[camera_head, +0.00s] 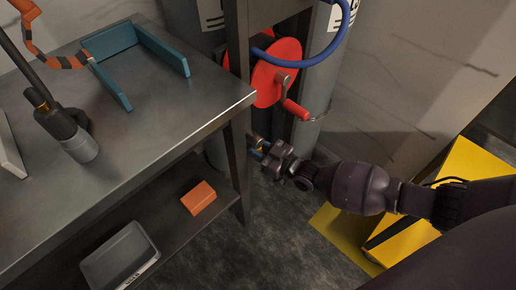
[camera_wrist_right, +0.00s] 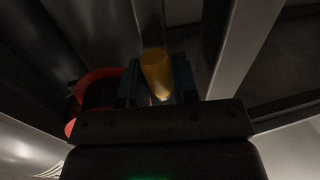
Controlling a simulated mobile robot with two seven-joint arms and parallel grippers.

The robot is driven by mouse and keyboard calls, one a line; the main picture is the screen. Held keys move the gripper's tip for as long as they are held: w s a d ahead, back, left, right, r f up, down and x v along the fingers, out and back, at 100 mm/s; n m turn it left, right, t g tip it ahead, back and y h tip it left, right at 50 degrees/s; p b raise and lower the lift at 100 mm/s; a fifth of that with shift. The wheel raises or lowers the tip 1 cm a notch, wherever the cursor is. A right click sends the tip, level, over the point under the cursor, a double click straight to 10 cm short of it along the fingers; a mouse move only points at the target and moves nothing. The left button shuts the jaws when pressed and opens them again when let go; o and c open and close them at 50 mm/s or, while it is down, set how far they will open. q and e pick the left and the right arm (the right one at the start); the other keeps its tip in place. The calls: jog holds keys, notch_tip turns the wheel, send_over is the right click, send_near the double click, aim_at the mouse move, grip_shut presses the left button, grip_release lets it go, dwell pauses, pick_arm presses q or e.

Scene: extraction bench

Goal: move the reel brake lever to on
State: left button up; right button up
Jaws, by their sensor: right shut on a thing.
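The reel (camera_head: 275,75) is a red disc behind the bench's right corner, with a red crank handle (camera_head: 296,109) and a blue hose. My right gripper (camera_head: 261,149) is low beside the bench leg, below the reel. In the right wrist view a yellow cylindrical grip (camera_wrist_right: 157,72), which I take for the reel brake lever, stands between the blue fingers, and the gripper is shut on it. In the head view the lever is mostly hidden by the gripper and the bench leg. Its on and off marks cannot be seen. My left gripper is not in view.
The metal bench (camera_head: 150,115) fills the left, with a teal open-sided tray (camera_head: 160,48) on top. Its lower shelf holds an orange box (camera_head: 198,197) and a grey bin (camera_head: 120,258). Grey cylinders stand behind the reel. A yellow box (camera_head: 470,170) stands at the right.

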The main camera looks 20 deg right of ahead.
jog(key=n+p, duration=0.1)
jog(key=d+n, duration=0.1)
jog(key=n, duration=0.1)
jog(key=shift+w+r+h+p, duration=0.3)
jog(key=shift+r+p, duration=0.1)
jog(key=shift+w+d+r+n+g+p, duration=0.15)
jog(key=shift+d+n+g+p, duration=0.3)
jog(key=shift+n, duration=0.65)
pick_arm(q)
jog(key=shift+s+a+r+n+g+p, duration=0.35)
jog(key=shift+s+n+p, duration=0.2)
jog(key=shift+p, duration=0.3)
pick_arm(e)
jog(key=n, duration=0.1)
jog(key=d+n+h, duration=0.1)
jog(key=n, duration=0.1)
jog(key=shift+r, duration=0.2)
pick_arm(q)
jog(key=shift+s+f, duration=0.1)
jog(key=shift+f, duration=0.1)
pick_arm(e)
jog(key=o, duration=0.8)
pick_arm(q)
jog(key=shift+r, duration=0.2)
pick_arm(e)
jog(key=shift+o, duration=0.5)
